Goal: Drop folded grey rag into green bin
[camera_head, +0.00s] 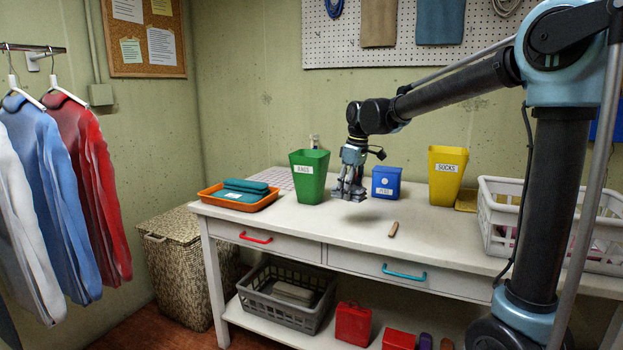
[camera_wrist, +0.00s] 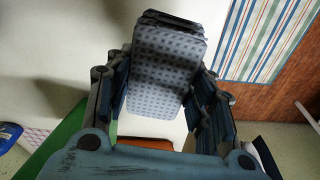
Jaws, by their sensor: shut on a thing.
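The green bin (camera_head: 309,178), labelled "RAGS", stands upright on the white table. My gripper (camera_head: 349,192) is just right of it in the head view, pointing down above the table. In the wrist view my gripper (camera_wrist: 165,100) is shut on a grey dotted folded cloth, the grey rag (camera_wrist: 165,62), between its fingers. In the head view the fingers mostly hide the rag. Part of the green bin (camera_wrist: 62,148) shows at lower left in the wrist view.
An orange tray (camera_head: 215,199) with teal folded cloths stands left of the bin. A blue bin (camera_head: 386,182), a yellow bin (camera_head: 447,173) labelled "SOCKS" and a white crate (camera_head: 488,232) stand right.

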